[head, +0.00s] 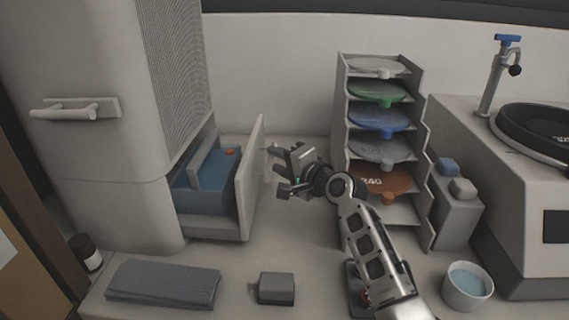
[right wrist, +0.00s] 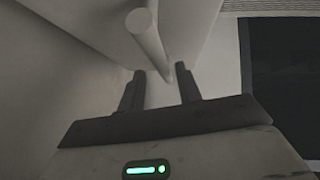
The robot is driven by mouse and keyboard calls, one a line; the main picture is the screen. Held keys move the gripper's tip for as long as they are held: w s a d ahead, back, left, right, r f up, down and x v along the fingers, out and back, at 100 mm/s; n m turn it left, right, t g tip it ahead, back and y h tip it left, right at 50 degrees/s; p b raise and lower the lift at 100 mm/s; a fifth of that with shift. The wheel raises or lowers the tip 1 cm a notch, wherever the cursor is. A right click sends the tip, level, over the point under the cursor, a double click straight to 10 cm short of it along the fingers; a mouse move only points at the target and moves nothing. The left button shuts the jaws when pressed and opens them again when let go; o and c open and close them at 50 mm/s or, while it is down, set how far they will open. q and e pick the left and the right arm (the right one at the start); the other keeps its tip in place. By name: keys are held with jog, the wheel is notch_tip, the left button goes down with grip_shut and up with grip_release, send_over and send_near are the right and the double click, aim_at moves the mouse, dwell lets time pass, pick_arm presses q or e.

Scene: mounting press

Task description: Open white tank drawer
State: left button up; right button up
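The white tank drawer (head: 253,175) is pulled out of the white cabinet at the left. A blue tank (head: 205,190) sits inside it. My right gripper (head: 278,168) is just to the right of the drawer's front panel. In the right wrist view, my right gripper (right wrist: 160,75) has its two dark fingers apart. A pale round bar (right wrist: 146,36), which looks like the drawer handle, runs down toward the space between the fingertips. I cannot tell whether the fingers touch it. My left gripper is not in view.
A grey folded cloth (head: 163,284), a small grey block (head: 276,288) and a dark jar (head: 86,253) lie near the front. A white bowl (head: 467,290) stands at the right. Bare counter lies below the drawer.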

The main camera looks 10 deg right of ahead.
jog(key=v, duration=1.6)
jog(key=shift+w, duration=0.1)
